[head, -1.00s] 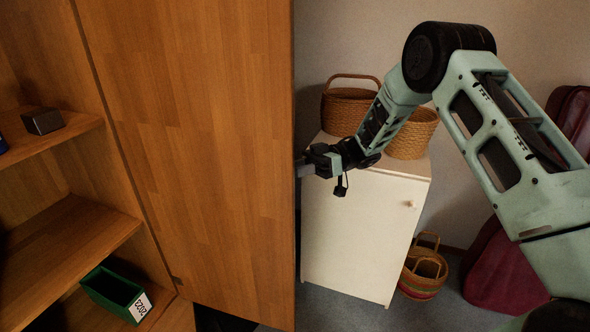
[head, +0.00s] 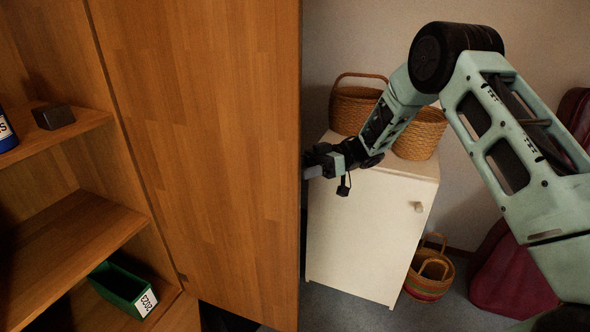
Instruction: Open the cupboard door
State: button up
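The wooden cupboard door (head: 212,160) stands swung open, its inner face filling the left middle of the head view. The cupboard's shelves (head: 75,225) show to its left. My gripper (head: 312,168) is at the door's free right edge, partly behind it. The fingertips are mostly hidden there, so I cannot tell whether they are apart or shut on a handle. No handle shows on the side of the door I see.
A dark box (head: 53,117), a blue item (head: 6,134) and a green bin (head: 123,289) sit on the shelves. A white cabinet (head: 362,235) with wicker baskets (head: 357,108) on top stands behind my gripper. A striped basket (head: 428,277) and a red bag (head: 510,275) are on the floor.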

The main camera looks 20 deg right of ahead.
jog(key=w+d+b, duration=0.2)
jog(key=w+d, duration=0.1)
jog(key=d, duration=1.4)
jog(key=shift+d, duration=0.1)
